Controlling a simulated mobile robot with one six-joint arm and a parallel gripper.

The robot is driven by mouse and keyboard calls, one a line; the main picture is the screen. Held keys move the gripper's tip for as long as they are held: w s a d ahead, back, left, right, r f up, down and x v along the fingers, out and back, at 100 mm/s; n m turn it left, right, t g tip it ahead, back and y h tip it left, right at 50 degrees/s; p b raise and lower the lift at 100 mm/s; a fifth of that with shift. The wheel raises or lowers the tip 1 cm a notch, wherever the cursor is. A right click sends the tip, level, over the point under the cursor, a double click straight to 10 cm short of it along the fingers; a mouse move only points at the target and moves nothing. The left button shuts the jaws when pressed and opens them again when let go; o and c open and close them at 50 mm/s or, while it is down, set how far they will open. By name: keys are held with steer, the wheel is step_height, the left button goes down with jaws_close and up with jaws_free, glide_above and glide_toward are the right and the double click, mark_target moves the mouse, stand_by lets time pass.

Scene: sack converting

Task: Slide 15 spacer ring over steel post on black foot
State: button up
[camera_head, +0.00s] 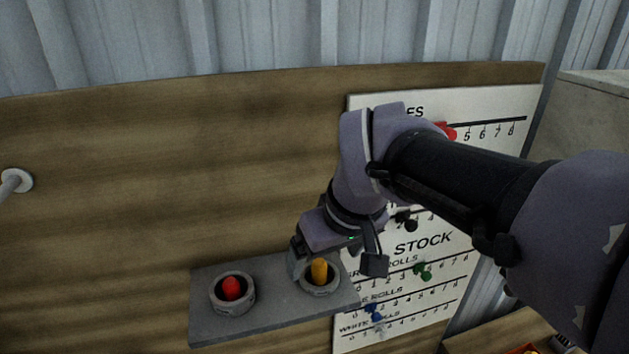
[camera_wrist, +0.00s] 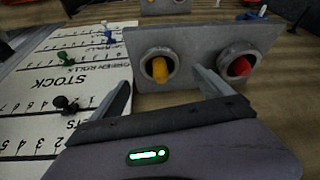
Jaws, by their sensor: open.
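A grey ring-shaped collar (camera_head: 322,290) surrounds a yellow peg (camera_head: 319,270) on the right of a grey shelf plate (camera_head: 270,272). A similar collar (camera_head: 233,306) surrounds a red peg (camera_head: 231,288) on the left. Both also show in the wrist view, the yellow peg (camera_wrist: 160,70) between my fingers and the red peg (camera_wrist: 238,67) to the right. I cannot read a 15 on either collar or tell whether one is the spacer ring. My gripper (camera_wrist: 161,79) is open and empty, its fingers either side of the yellow peg's collar. I see no steel post or black foot.
A white STOCK board (camera_head: 440,280) with number scales and coloured pegs is right of the plate, close to my arm. A wooden panel (camera_head: 150,190) stands behind. A pale round-based peg (camera_head: 17,182) sticks out at far left. Wall space left of the plate is clear.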

mark_target(322, 270)
steer(key=b+x, duration=0.2)
steer(key=x, duration=0.1)
steer(key=b+x, duration=0.1)
steer(key=x, duration=0.1)
steer(key=shift+s+d+f+b, duration=0.15)
steer(key=shift+s+b, duration=0.1)
steer(key=shift+b, duration=0.05)
steer(key=shift+s+r, duration=0.1)
steer(key=shift+r, duration=0.1)
steer(key=shift+c, duration=0.4)
steer(key=shift+r, duration=0.1)
steer(key=c, duration=1.6)
